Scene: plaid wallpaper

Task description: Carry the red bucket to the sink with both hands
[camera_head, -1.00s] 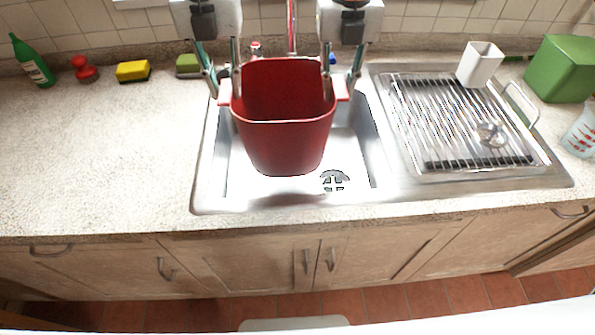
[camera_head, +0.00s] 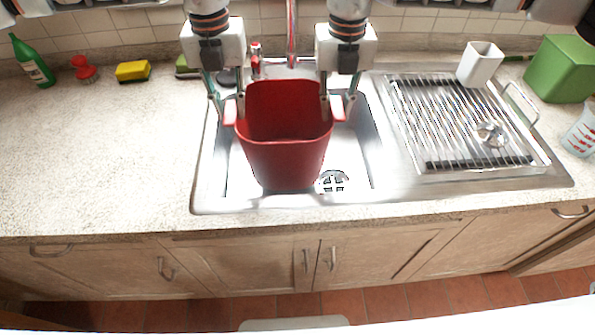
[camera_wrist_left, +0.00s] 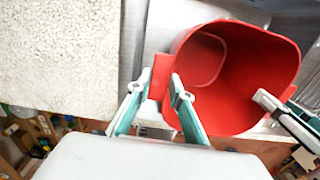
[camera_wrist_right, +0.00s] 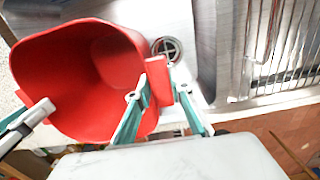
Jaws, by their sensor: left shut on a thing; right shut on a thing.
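The red bucket (camera_head: 288,160) is upright within the outline of the sink basin (camera_head: 352,150); I cannot tell whether its bottom touches the basin floor. It looks empty in the left wrist view (camera_wrist_left: 235,85) and in the right wrist view (camera_wrist_right: 75,85). My left gripper (camera_head: 229,116) is shut on the bucket's left side handle. My right gripper (camera_head: 338,112) is shut on its right side handle. The drain (camera_head: 333,181) shows to the right of the bucket's lower part.
A faucet (camera_head: 291,30) rises behind the basin. A drying rack (camera_head: 460,120) with a white cup (camera_head: 480,64) is on the right, beside a green box (camera_head: 560,68). A yellow sponge (camera_head: 132,71), red brush (camera_head: 83,70) and green bottle (camera_head: 32,62) stand back left. The left counter is clear in front.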

